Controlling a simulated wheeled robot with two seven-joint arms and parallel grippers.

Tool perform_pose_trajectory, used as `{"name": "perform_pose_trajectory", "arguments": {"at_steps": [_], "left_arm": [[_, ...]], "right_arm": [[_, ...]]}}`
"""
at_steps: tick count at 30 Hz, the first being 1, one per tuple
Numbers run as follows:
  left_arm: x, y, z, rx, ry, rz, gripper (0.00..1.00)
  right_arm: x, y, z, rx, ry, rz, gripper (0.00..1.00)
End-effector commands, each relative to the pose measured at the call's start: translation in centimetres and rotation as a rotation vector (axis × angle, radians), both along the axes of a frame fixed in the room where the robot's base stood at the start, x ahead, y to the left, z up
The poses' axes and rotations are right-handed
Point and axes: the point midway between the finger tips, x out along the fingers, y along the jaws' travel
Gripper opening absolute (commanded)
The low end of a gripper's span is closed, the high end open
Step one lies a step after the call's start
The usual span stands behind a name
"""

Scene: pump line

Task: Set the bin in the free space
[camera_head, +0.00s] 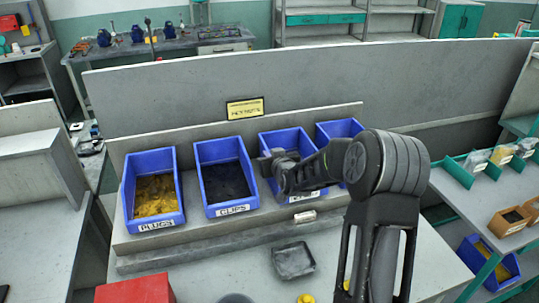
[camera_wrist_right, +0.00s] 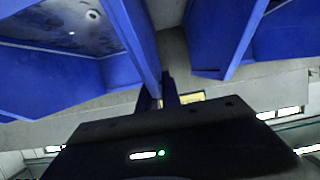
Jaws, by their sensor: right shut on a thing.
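A row of blue bins stands on the grey shelf (camera_head: 140,241): the bin labelled PLUGS (camera_head: 128,190) with yellow parts, the bin labelled CLIPS (camera_head: 199,180) with dark contents, a third bin (camera_head: 285,140) and a fourth bin (camera_head: 340,128) at the right. My right gripper (camera_head: 272,166) is shut on the left wall of the third bin, which also shows in the wrist view (camera_wrist_right: 145,45). My right arm hides part of the third and fourth bins and much of the third's label. I cannot tell whether the third bin is lifted. My left gripper is not in view.
A yellow sign (camera_head: 245,108) is on the grey panel behind the bins. A small grey tray (camera_head: 293,261), a red box (camera_head: 136,290) and a yellow item (camera_head: 306,298) are on the bench in front. A green-edged rack (camera_head: 453,172) stands at the right.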

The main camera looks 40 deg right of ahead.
Motion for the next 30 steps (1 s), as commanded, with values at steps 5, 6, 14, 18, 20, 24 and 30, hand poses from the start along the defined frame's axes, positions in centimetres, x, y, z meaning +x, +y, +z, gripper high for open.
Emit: {"name": "perform_pose_trajectory", "arguments": {"at_steps": [5, 6, 14, 18, 20, 24, 30], "left_arm": [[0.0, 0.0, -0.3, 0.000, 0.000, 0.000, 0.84], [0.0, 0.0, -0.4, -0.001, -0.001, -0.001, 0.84], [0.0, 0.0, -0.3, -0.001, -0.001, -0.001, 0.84], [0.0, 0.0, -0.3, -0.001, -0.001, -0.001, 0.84], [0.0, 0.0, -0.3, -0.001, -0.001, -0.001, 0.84], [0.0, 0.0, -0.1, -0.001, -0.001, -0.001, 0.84], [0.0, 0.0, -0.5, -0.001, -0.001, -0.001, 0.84]], "right_arm": [[0.1, 0.0, 0.0, -0.003, -0.004, 0.001, 0.00], [0.1, 0.0, -0.1, -0.003, -0.004, 0.001, 0.00], [0.0, 0.0, -0.2, 0.000, 0.000, 0.000, 0.27], [0.0, 0.0, -0.2, 0.000, 0.000, 0.000, 0.30], [0.0, 0.0, -0.2, 0.000, 0.000, 0.000, 0.30], [0.0, 0.0, 0.0, 0.000, 0.000, 0.000, 0.30], [-1.1, 0.4, 0.4, 0.000, -0.001, 0.000, 0.30]]}}
